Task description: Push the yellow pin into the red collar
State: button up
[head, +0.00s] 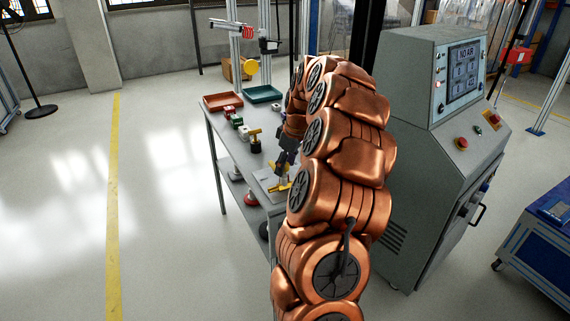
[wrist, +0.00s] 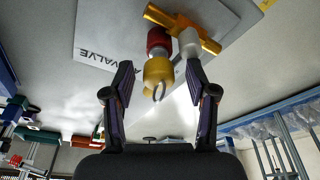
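In the wrist view the yellow pin (wrist: 158,72), with a thin metal ring at its near end, lines up with the red collar (wrist: 159,41). The pin's far end meets the collar; how deep it sits I cannot tell. Beside the collar are an orange valve handle (wrist: 182,27) and a pale stem (wrist: 189,43), over a light plate (wrist: 100,38) marked VALVE. My gripper (wrist: 160,74) is open, one finger on each side of the pin, with visible gaps. In the head view my arm partly hides the plate and orange handle (head: 279,183).
The grey table (head: 226,140) carries a red tray (head: 223,101), a green tray (head: 263,94) and a black-and-yellow valve part (head: 255,140). A grey control cabinet (head: 415,170) with a NO AIR screen stands right of my arm.

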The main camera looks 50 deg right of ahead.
jog(key=shift+r, duration=0.1)
jog(key=v, duration=1.1)
jog(key=shift+r, duration=0.35)
dwell(0.5)
jog(key=s+a+r+g+p, duration=0.1)
jog(key=s+a+r+p, duration=0.15)
jog(key=a, duration=1.05)
jog(key=s+a+r+g+p, duration=0.1)
jog(key=s+a+r+p, duration=0.15)
jog(key=a, duration=1.05)
jog(key=s+a+f+m+g+p, duration=0.1)
jog(key=s+a+f+p, duration=0.1)
jog(key=s+a, duration=0.4)
jog(key=s+a+f+m+g+p, duration=0.1)
jog(key=s+a+f+p, duration=0.2)
jog(key=s, duration=1.3)
jog(key=a, duration=0.3)
jog(key=shift+m+g+h+p, duration=0.3)
jog(key=shift+p, duration=0.05)
jog(key=shift+a+f, duration=0.1)
jog(key=shift+a, duration=0.05)
